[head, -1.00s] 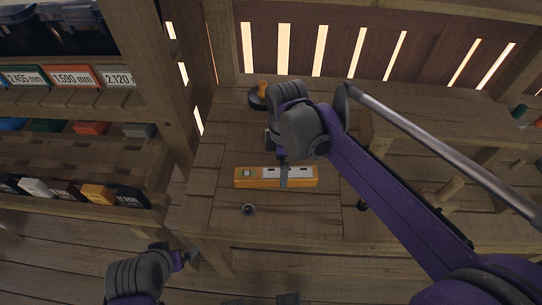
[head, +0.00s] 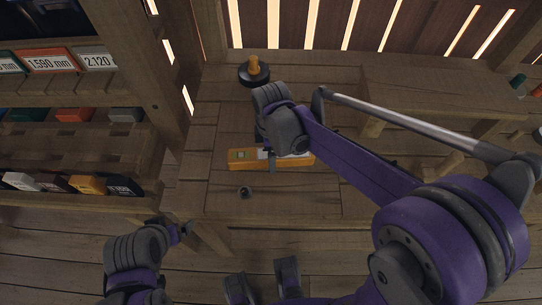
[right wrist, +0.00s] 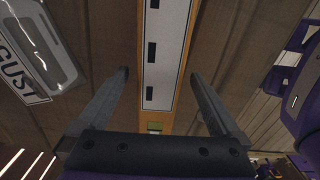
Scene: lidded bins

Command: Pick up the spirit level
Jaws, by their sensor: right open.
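The spirit level (head: 242,156) is an orange-yellow bar with a pale label and a greenish vial window. It lies on the wooden workbench in the head view, its middle partly hidden by my right gripper (head: 271,163). In the right wrist view the level (right wrist: 163,55) runs lengthwise between the two fingers of my open right gripper (right wrist: 159,75), with a gap on each side. The fingers do not touch it there. My left gripper (head: 182,231) is at the bench's front left edge, away from the level; its jaws are too small to judge.
A black disc with an orange knob (head: 254,72) stands behind the level. A raised wooden shelf (head: 435,85) is at the right. Shelves with labelled bins (head: 52,60) stand at the left.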

